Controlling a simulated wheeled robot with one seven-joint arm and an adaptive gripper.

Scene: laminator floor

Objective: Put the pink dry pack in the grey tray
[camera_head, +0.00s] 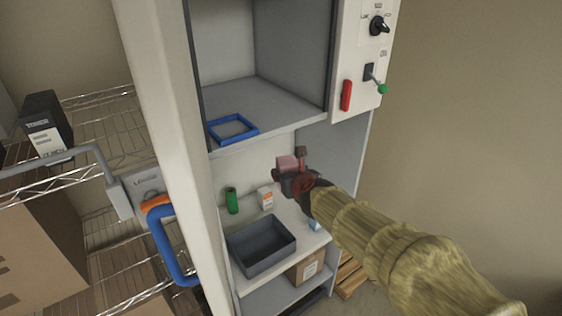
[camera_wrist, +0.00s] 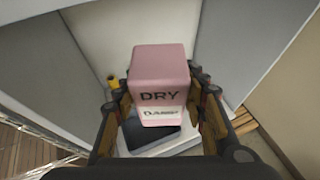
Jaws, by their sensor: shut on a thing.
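The pink dry pack (camera_wrist: 160,75) is a pink block with "DRY" on its face. It is held between the fingers of my gripper (camera_wrist: 160,103), which is shut on it. In the head view the pack (camera_head: 288,163) shows at the tip of my gripper (camera_head: 297,172), up and to the right of the tray in the picture. The grey tray (camera_head: 235,262) sits on the shelf below and looks empty. In the wrist view the tray (camera_wrist: 130,138) is partly hidden behind the pack and the fingers.
A green cylinder (camera_head: 232,200) and a white-and-orange box (camera_head: 265,198) stand behind the tray. A small light-blue item (camera_head: 314,225) lies to its right. A blue frame (camera_head: 232,129) lies on the upper shelf. A cabinet post (camera_head: 170,150) rises left of the tray.

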